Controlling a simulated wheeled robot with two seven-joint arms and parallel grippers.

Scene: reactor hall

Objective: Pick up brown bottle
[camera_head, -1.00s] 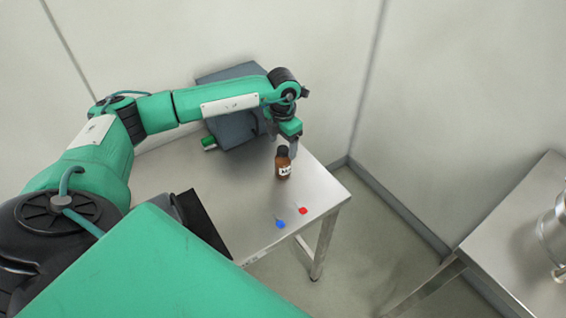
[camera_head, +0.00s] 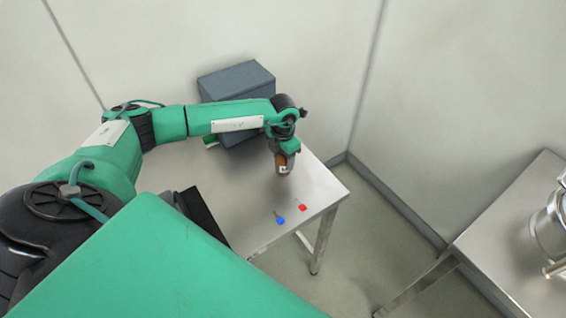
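The brown bottle (camera_head: 284,169) stands upright on the metal table (camera_head: 245,203), toward its right part. My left gripper (camera_head: 284,158) comes down from above onto the bottle. The gripper covers the bottle's dark cap and upper part, and only the lower brown part with a bit of label shows. The fingers are too small and hidden to tell whether they are open or closed on the bottle. My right gripper is out of view.
A blue item (camera_head: 281,221) and a red item (camera_head: 302,208) lie near the front right edge. Another metal table (camera_head: 510,240) stands at right with a metal vessel (camera_head: 552,225).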

